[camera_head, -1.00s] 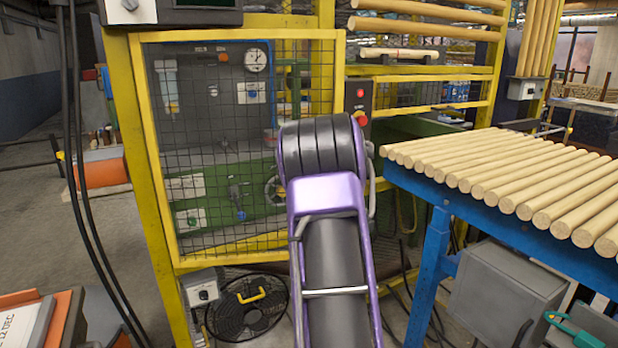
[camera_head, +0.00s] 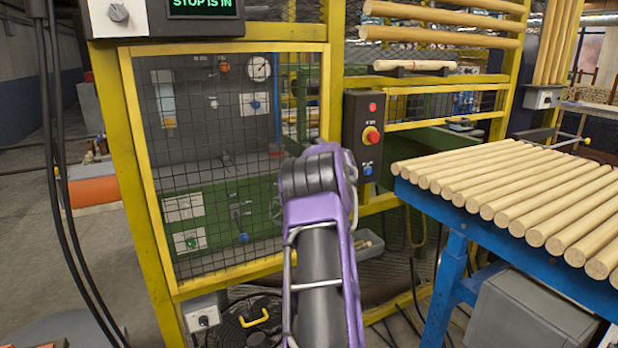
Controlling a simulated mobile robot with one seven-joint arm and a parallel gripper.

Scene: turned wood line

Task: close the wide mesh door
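The wide mesh door (camera_head: 205,130) is a yellow-framed panel of dark wire mesh in the head view, left of centre. Its frame sits in or very near the yellow machine frame; I cannot tell whether it is fully shut. Gauges, knobs and a green machine show through the mesh. My purple and black arm rises in front of the door's lower right part and hides its lower right corner. My gripper is hidden beyond the arm, so its fingers do not show.
A control box (camera_head: 363,135) with red and blue buttons is right of the door. A blue table (camera_head: 445,205) with wooden rods stands at the right. Black cables (camera_head: 55,170) hang at the left. A black round fan-like item (camera_head: 240,318) lies below the door.

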